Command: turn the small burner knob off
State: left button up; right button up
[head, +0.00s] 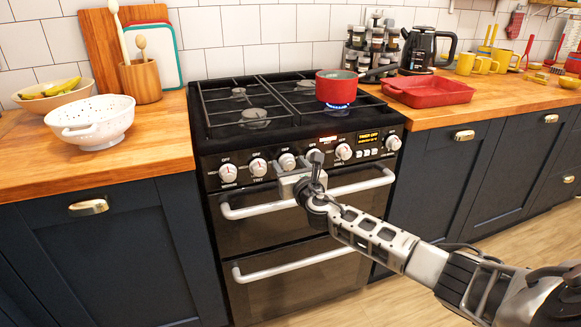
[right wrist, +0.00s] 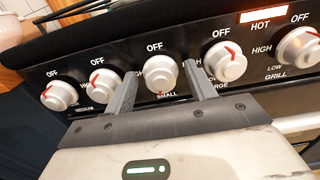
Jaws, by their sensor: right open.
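The small burner knob (right wrist: 160,73) is a round white-silver knob in the right wrist view, with "OFF" above it and "SMALL" below. Its red mark shows at the bottom edge, pointing down, away from OFF. In the head view the knob (head: 287,162) is on the cooker's front panel. My right gripper (right wrist: 162,80) is open, with one finger on each side of this knob. I cannot tell whether the fingers touch it. In the head view my right gripper (head: 300,172) is close against the panel. My left gripper is not in view.
A red saucepan (head: 336,87) stands over a lit blue flame (head: 337,106). An oven handle (head: 350,188) runs below the panel.

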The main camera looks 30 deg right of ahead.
jog(key=c, duration=0.8)
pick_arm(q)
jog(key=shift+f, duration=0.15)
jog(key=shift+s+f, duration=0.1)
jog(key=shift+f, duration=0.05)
pick_arm(e)
jog(key=shift+m, duration=0.3)
